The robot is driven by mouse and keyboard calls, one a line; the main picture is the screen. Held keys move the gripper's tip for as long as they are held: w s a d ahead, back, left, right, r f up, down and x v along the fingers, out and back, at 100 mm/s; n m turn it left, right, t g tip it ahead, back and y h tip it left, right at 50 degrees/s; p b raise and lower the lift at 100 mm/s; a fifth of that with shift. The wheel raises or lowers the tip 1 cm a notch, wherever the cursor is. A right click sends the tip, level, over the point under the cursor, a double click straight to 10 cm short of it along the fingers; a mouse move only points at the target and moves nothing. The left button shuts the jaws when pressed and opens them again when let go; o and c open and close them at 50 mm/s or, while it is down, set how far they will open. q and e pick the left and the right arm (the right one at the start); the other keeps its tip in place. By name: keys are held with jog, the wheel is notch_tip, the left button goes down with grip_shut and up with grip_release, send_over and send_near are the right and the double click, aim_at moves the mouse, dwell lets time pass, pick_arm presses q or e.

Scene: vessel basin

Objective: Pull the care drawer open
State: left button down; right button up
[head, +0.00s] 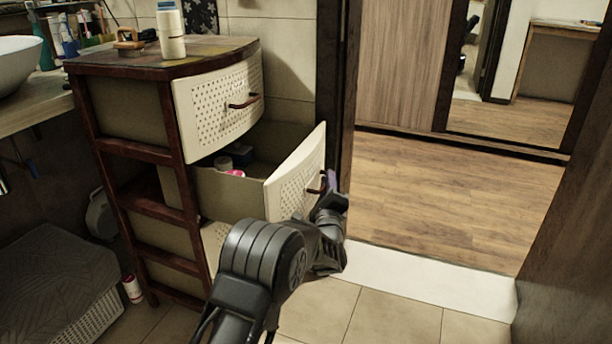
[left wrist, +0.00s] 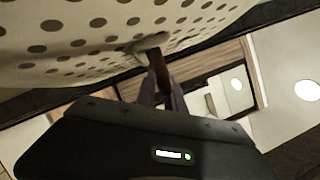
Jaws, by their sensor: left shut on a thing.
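The care drawer (head: 297,181) is the middle drawer of a dark wooden cabinet, with a cream perforated front. It stands well out from the cabinet, and its inside shows a pink item and dark items. My left gripper (head: 328,184) is at the drawer's brown handle (head: 318,188), shut on it. In the left wrist view the handle (left wrist: 158,68) sits between the fingers, under the dotted drawer front (left wrist: 80,45). The fingertips are partly hidden in the head view. My right gripper is not in view.
The upper drawer (head: 220,105) is closed. A white bottle (head: 171,32) and a wooden brush (head: 128,38) stand on the cabinet top. A door frame (head: 347,100) is close to the right of the drawer. A lidded basket (head: 60,285) sits at lower left. Tiled floor is free in front.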

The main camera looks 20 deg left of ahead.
pick_arm(q)
jog(key=shift+w+d+r, duration=0.1)
jog(key=shift+d+r, duration=0.1)
jog(key=shift+d, duration=0.4)
jog(key=shift+d+r, duration=0.15)
jog(key=shift+d, duration=0.45)
jog(key=c, duration=1.5)
grip_release()
jog(key=shift+f, duration=0.15)
jog(key=shift+f, duration=0.1)
jog(key=p+v, duration=0.2)
jog(key=v, duration=0.5)
jog(key=shift+s+p, duration=0.3)
jog(key=shift+s, duration=0.05)
jog(key=shift+d+f, duration=0.1)
